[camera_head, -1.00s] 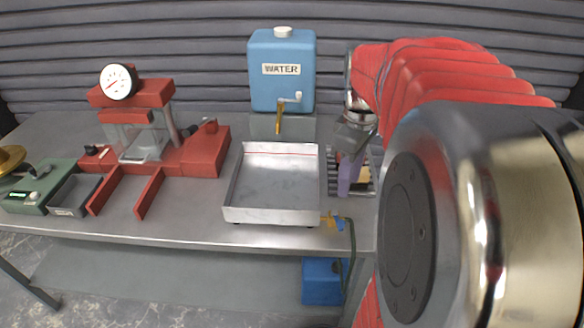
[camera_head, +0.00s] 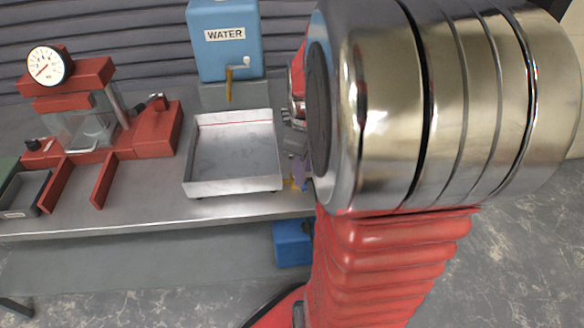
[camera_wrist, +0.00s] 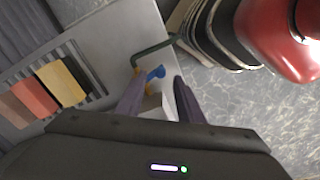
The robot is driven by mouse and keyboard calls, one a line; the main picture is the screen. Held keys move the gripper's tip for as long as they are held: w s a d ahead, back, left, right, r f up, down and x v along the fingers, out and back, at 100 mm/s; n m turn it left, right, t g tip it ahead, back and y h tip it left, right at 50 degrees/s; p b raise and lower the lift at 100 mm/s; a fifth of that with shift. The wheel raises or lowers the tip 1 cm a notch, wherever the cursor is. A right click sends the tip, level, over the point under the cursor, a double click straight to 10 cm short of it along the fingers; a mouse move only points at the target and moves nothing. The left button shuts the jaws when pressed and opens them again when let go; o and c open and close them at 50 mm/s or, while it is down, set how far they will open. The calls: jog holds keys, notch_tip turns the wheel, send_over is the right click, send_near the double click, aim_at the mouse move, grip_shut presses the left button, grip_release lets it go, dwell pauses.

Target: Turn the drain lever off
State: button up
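The drain lever (camera_wrist: 156,73) is a small blue handle on a brass valve. In the wrist view it shows between and just beyond my fingertips. In the head view the brass drain valve (camera_head: 289,182) sits at the near right corner of the metal tray (camera_head: 232,190), and the lever is hard to make out behind my arm. My gripper (camera_wrist: 158,78) is open, with two purple-grey fingers apart and nothing clearly held. I cannot tell whether a finger touches the lever.
A dark green hose (camera_wrist: 152,50) bends away from the valve. A rack (camera_wrist: 92,80) with coloured blocks lies beside it. A blue water tank (camera_head: 224,55) and a red press (camera_head: 155,130) stand on the bench. A blue box (camera_head: 292,245) is below the bench edge.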

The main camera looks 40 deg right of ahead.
jog(key=shift+f, duration=1.55)
jog(key=shift+c, duration=0.7)
grip_shut()
